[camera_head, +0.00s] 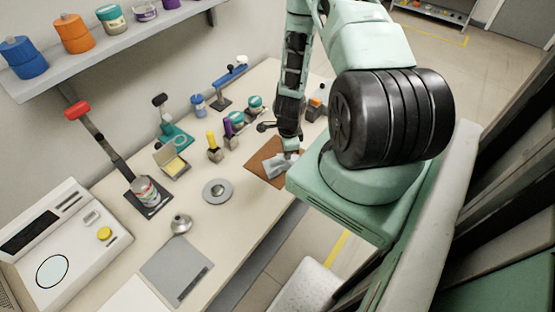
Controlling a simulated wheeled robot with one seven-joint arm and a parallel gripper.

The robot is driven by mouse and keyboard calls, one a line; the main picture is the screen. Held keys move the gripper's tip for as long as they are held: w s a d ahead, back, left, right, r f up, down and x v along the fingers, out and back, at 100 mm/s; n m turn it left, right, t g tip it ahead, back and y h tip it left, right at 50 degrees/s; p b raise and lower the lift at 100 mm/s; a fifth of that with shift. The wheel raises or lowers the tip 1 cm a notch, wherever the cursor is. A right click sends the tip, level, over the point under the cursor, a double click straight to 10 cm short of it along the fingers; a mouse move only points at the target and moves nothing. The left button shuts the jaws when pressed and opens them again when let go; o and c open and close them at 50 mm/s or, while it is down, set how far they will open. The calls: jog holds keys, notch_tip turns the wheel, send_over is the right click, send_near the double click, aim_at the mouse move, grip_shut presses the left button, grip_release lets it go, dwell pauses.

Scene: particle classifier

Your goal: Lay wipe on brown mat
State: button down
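The brown mat (259,171) lies flat on the cream bench, close to its front edge. A pale grey-blue wipe (277,168) is on or just above the mat, under my gripper. My gripper (290,155) points down over the right part of the mat and meets the wipe's upper right side. The fingertips are small and partly hidden, so I cannot tell whether they grip the wipe. My own arm and base cover the area to the right of the mat.
A round grey dish (216,191), a metal funnel (181,224) and a grey plate (176,270) stand left of the mat. Yellow and purple handled tools (213,146) stand behind it. A white instrument (62,245) fills the left end.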

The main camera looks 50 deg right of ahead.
notch_tip(320, 180, down, 4)
jog(key=b, duration=0.4)
jog(key=shift+f+b, duration=0.15)
jog(key=shift+b, duration=0.15)
notch_tip(320, 180, up, 9)
jog(key=p, duration=0.5)
jog(key=shift+w, duration=0.1)
